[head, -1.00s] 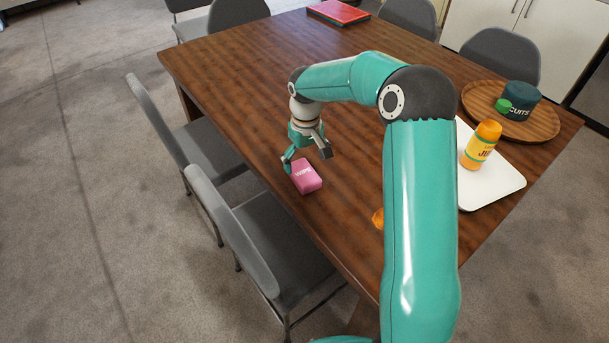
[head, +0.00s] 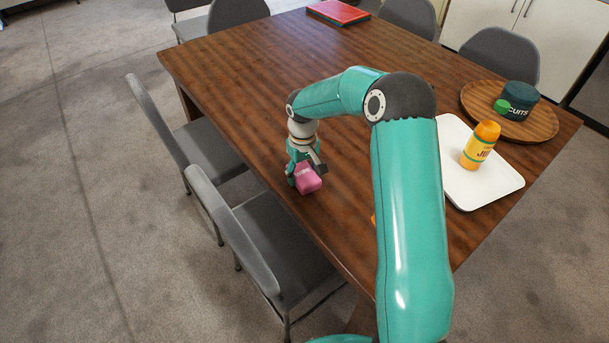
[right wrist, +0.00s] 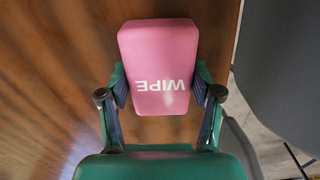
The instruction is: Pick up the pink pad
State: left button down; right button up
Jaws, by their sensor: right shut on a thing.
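The pink pad (head: 308,181) is a small block with white lettering, near the table's front left edge. In the right wrist view the pad (right wrist: 158,62) reads "WIPE" upside down and lies between the two fingers. My right gripper (head: 305,172) points down over the pad, shut on it with a finger on each side. It also shows in the right wrist view (right wrist: 160,88). Whether the pad touches the table or is slightly above it, I cannot tell. My left gripper is not in view.
The wooden table (head: 240,75) has clear room behind the pad. A white tray (head: 495,193) holds an orange-capped juice bottle (head: 479,146). A round wooden tray (head: 543,122) holds a dark biscuits tin (head: 521,101) and a green item (head: 502,106). Grey chairs (head: 265,240) line the table's left side.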

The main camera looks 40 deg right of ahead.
aim_at(303, 172)
jog(key=shift+c, duration=1.1)
jog(key=shift+r, duration=0.15)
notch_tip(303, 172, up, 20)
jog(key=shift+f+p, duration=0.1)
jog(key=shift+p, duration=0.25)
